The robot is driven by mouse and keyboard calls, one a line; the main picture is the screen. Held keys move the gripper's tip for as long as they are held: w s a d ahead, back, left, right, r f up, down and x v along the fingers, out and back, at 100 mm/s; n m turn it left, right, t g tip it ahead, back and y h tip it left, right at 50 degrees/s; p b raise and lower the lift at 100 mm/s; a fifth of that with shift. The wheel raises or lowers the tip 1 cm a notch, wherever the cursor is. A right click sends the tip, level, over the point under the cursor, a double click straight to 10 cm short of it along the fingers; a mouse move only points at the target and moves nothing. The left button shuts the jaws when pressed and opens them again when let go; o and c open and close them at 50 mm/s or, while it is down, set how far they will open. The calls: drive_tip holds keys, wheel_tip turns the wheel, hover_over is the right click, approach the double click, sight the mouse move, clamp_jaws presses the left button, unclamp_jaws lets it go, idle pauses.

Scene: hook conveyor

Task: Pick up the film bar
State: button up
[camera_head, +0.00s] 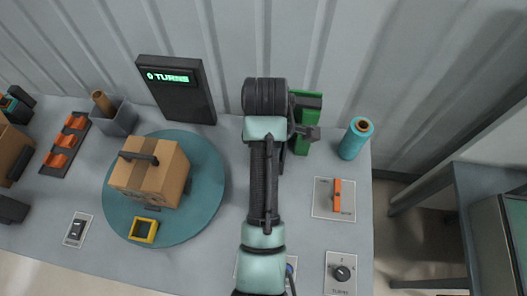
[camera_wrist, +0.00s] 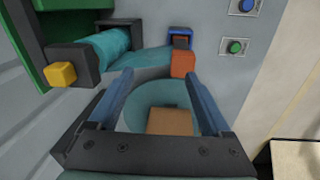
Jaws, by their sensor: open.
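What looks like the film bar is an orange block (camera_wrist: 183,64) in the wrist view, at the end of a teal film strip (camera_wrist: 145,60). It sits against a dark blue holder (camera_wrist: 180,36). The strip runs from a teal roll (camera_wrist: 105,47) in a black carriage with a yellow knob (camera_wrist: 60,74). My gripper (camera_wrist: 157,77) is open, its two blue fingers apart with nothing between them. The orange block appears beyond the right fingertip, apart from it. In the head view my arm hides the gripper and this block.
A carton (camera_head: 150,172) with a dark handle-like part on top stands on a teal turntable (camera_head: 208,190), beside a yellow frame (camera_head: 144,230). A green column (camera_head: 308,84), a spare teal roll (camera_head: 355,138) and a display (camera_head: 178,88) stand nearby. Switch plates line the right side.

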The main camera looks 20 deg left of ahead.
drive_tip(key=s, duration=0.1)
drive_tip(key=s+f+n+g, duration=0.1)
drive_tip(key=shift+s, duration=0.35)
wheel_tip(320, 180, down, 5)
drive_tip(key=b, duration=0.5)
drive_tip(key=shift+s+d+f+p, duration=0.1)
drive_tip(key=shift+f+p, duration=1)
drive_tip(key=shift+f, duration=0.4)
drive_tip(key=shift+f+p, duration=0.6)
drive_tip(key=shift+f, duration=1.6)
clamp_jaws()
